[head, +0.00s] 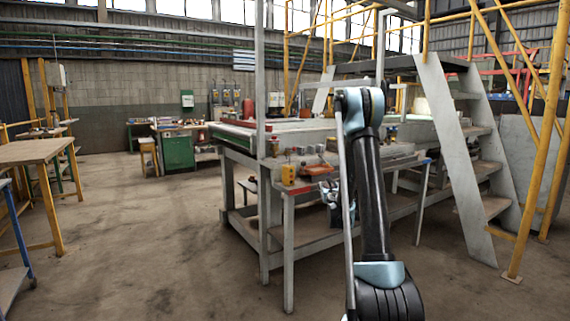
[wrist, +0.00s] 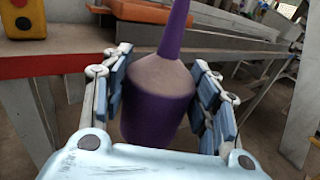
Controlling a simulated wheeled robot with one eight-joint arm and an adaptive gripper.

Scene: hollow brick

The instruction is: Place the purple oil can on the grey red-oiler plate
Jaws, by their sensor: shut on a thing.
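The purple oil can (wrist: 158,98) fills the middle of the wrist view, its tapered spout pointing up. My gripper (wrist: 161,62) is shut on its body, with blue-padded fingers on both sides. The can looks held clear in front of the bench edge. In the head view my gripper (head: 333,195) is small and dark beside my arm, and I cannot make out the can there. I cannot clearly identify the grey red-oiler plate. An orange-red object (wrist: 150,10) lies on the bench top beyond the can; it also shows in the head view (head: 317,169).
A yellow box with buttons (head: 288,174) stands near the bench corner, left of the orange-red object. The grey metal bench (head: 289,235) has legs and a low shelf. Steep metal stairs (head: 455,155) stand right. Open floor (head: 150,240) lies left.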

